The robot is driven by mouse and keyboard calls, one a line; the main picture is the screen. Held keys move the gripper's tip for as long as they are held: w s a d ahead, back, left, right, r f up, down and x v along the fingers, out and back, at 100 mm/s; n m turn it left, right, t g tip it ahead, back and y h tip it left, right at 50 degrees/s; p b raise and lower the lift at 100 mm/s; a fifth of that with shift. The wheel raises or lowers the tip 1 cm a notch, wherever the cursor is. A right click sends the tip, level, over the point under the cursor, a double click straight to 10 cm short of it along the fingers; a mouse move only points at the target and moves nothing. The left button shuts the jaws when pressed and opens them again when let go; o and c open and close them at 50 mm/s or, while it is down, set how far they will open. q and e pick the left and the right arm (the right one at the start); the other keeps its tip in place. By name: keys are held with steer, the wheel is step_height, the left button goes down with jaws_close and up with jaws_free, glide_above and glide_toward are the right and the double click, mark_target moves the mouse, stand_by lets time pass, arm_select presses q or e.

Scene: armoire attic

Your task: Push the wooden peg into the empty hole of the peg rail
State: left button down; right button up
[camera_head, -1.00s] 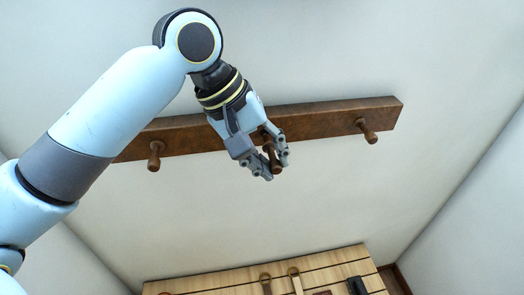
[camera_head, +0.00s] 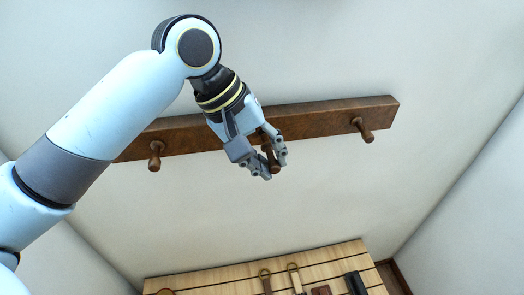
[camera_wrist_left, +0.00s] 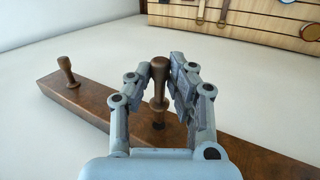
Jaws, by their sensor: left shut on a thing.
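The brown peg rail (camera_head: 320,117) runs across the white wall in the head view. The rail also shows in the left wrist view (camera_wrist_left: 92,108). My left gripper (camera_head: 267,170) is at the middle of the rail, shut on the wooden peg (camera_head: 272,158). In the left wrist view the peg (camera_wrist_left: 159,84) stands between the fingers, its knob at the fingertips and its shank reaching down to the rail's face. My right gripper is not in view.
Fixed pegs stick out of the rail at the left (camera_head: 155,157) and right (camera_head: 363,130) in the head view. A slatted wooden panel (camera_head: 215,284) with belts and small items is at the bottom. The wall around the rail is clear.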

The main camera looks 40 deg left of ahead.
mark_target(265, 144)
arm_select(q)
steer(key=shift+p, duration=0.3)
stand_by(0.8)
steer(key=shift+w+a, duration=0.2)
steer(key=shift+w, duration=0.05)
steer(key=shift+w+a, duration=0.2)
steer(key=shift+a, duration=0.05)
steer(key=shift+w+a, duration=0.2)
steer(key=shift+a, duration=0.05)
steer(key=shift+w+a, duration=0.2)
steer(key=shift+a, duration=0.05)
steer(key=shift+w+a, duration=0.5)
steer(key=shift+a, duration=0.1)
steer(key=c, duration=1.1)
jaws_free()
steer(key=shift+c, duration=0.2)
